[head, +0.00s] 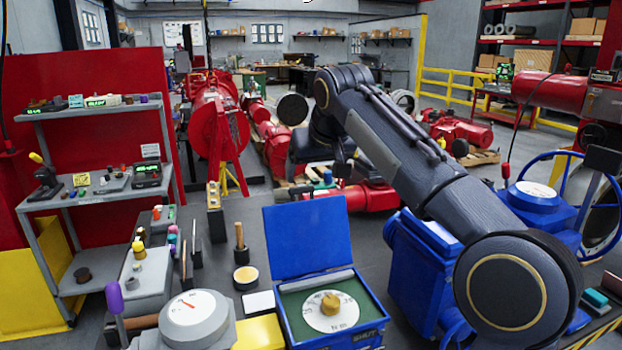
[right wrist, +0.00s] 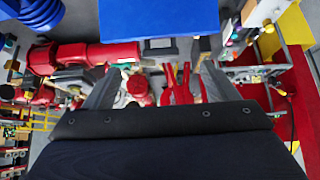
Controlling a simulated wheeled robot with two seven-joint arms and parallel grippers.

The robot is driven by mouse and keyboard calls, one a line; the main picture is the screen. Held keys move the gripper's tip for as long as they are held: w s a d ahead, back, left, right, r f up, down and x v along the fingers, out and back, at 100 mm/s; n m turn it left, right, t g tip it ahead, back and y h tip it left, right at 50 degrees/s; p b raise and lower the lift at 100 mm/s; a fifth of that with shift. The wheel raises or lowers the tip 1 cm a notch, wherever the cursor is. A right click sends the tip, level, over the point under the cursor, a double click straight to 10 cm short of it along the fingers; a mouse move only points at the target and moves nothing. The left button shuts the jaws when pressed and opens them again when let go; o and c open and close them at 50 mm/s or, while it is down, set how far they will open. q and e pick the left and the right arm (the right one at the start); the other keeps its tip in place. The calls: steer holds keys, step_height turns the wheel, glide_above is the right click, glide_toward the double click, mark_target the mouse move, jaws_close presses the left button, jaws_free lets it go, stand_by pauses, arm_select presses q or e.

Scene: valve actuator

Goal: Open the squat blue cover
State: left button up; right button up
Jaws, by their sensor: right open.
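The squat blue cover (head: 305,236) stands raised, hinged at the back of a low blue box (head: 372,303) at the front centre. Inside the box are a green panel and a white dial with a brass knob (head: 330,304); the front edge reads SHUT. In the right wrist view a blue panel (right wrist: 158,17), likely this cover, shows at the top edge. My right arm reaches in from the lower right and bends down beyond the cover. My right gripper (right wrist: 158,78) has its fingers spread wide, with nothing between them, apart from the blue panel. My left gripper is out of view.
A grey gauge (head: 190,312) stands left of the box, with a wooden-handled tool (head: 240,240) behind it. A larger blue valve housing (head: 425,262) and handwheel (head: 535,195) stand at right. Grey shelves (head: 100,190) stand at left. Red machinery fills the floor behind.

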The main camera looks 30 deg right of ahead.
steer(key=shift+s+a+r, duration=0.1)
steer(key=shift+s+r, duration=0.3)
steer(key=shift+r, duration=0.15)
steer(key=s+a+f+g+y, duration=0.1)
steer(key=s+a+f+y, duration=0.1)
steer(key=s+a+f, duration=0.5)
steer(key=s+a+f+n+y, duration=0.1)
steer(key=s+a+f+y, duration=0.15)
steer(key=s+f, duration=0.95)
steer(key=s+a+f+g+y, duration=0.1)
steer(key=s+a+f, duration=0.4)
steer(key=s+f, duration=0.4)
steer(key=g+h+p, duration=0.1)
steer(key=h+p, duration=0.4)
steer(key=p, duration=0.4)
glide_toward(302, 189)
steer(key=shift+m, duration=0.4)
steer(key=x, duration=0.8)
steer(key=shift+w+d+f, duration=0.1)
steer(key=shift+w+d, duration=0.05)
steer(key=shift+w, duration=0.2)
